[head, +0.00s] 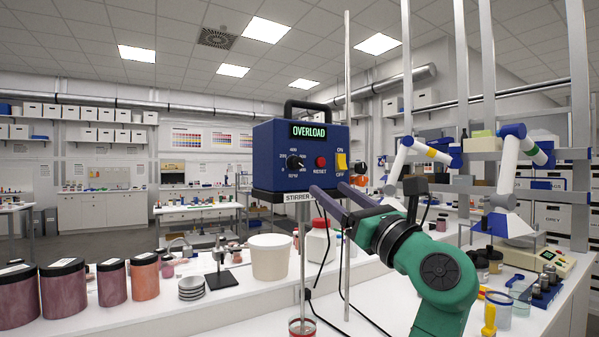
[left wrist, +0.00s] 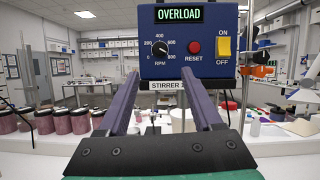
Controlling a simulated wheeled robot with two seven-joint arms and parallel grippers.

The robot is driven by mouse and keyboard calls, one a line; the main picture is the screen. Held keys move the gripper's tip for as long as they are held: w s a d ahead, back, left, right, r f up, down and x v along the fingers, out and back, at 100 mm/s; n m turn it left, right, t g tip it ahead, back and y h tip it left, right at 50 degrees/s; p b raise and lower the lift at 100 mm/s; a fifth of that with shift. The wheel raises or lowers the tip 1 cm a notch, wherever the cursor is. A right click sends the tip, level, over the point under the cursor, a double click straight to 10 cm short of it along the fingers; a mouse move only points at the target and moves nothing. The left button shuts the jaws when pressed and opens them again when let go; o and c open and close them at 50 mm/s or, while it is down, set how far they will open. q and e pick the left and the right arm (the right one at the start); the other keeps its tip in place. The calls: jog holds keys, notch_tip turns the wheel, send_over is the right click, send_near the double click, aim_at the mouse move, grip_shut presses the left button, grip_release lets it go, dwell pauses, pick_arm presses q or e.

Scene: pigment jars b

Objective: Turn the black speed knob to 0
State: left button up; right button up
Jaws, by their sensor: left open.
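The black speed knob (head: 295,162) is on the front of the blue stirrer box, left of the red RESET button. In the left wrist view the knob (left wrist: 160,48) sits in a dial marked 0 to 800 RPM. The display (left wrist: 179,14) reads OVERLOAD. My left gripper (head: 328,188) is open and empty, in front of and below the panel. Its two fingers (left wrist: 153,86) point at the box, below the knob and apart from it. My right gripper is not in view.
A yellow ON/OFF switch (left wrist: 223,46) and the red RESET button (left wrist: 194,47) are right of the knob. A metal stand rod (head: 347,60) rises behind the box. A white tub (head: 269,258) and pigment jars (head: 63,289) stand on the bench. Black cables hang below the box.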

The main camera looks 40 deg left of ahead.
aim_at(299, 164)
pick_arm(q)
jog(key=p+x, duration=0.3)
jog(key=x, duration=0.8)
jog(key=shift+a+r+p, duration=0.2)
jog(key=shift+r+p, duration=0.1)
jog(key=shift+p, duration=0.05)
jog(key=shift+a, duration=0.15)
grip_shut()
